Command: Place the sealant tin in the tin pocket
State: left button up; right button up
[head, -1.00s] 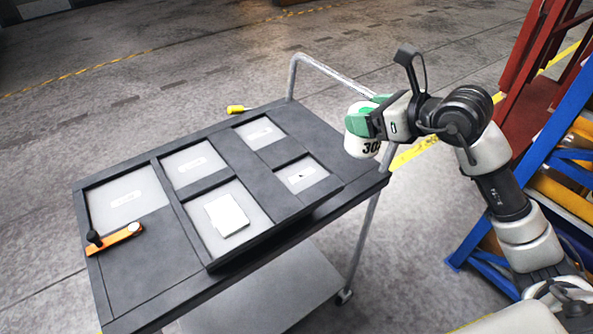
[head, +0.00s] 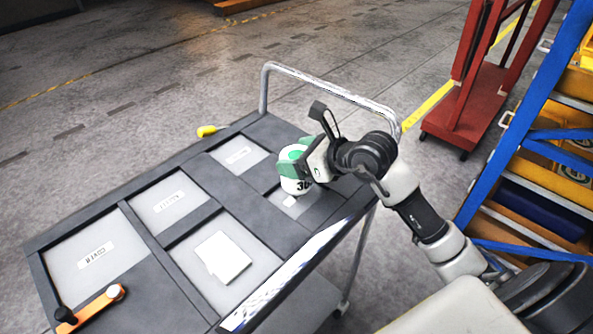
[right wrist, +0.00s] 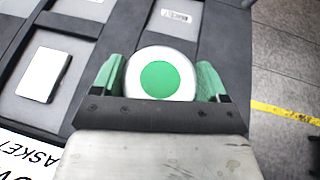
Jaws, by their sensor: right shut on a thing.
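The sealant tin (head: 290,186) is white with dark digits on its side and a green disc on top. It is upright in my right gripper (head: 291,160), over the small pocket (head: 291,203) at the right end of the cart's tray. That pocket is partly hidden by the tin, and I cannot tell whether the tin's base touches it. In the right wrist view the tin (right wrist: 160,80) sits between the green fingers of the gripper (right wrist: 161,82). My left gripper is out of view.
The dark cart top (head: 180,290) has several pale-floored pockets; one holds a white flat block (head: 222,256). An orange bar with knobs (head: 92,307) lies at the near left. A yellow-handled thing (head: 208,131) is at the far edge. A metal rail (head: 330,85) rises behind the tin.

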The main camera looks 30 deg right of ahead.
jog(key=shift+f, duration=0.4)
notch_tip(320, 180, down, 2)
jog(key=shift+w+a+f, duration=0.1)
jog(key=shift+w+f, duration=0.05)
jog(key=shift+f, duration=0.4)
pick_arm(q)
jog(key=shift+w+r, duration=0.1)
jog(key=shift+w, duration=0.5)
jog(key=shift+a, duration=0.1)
pick_arm(e)
jog(key=shift+f, duration=0.2)
jog(key=o, duration=1.1)
jog(key=shift+r, duration=0.1)
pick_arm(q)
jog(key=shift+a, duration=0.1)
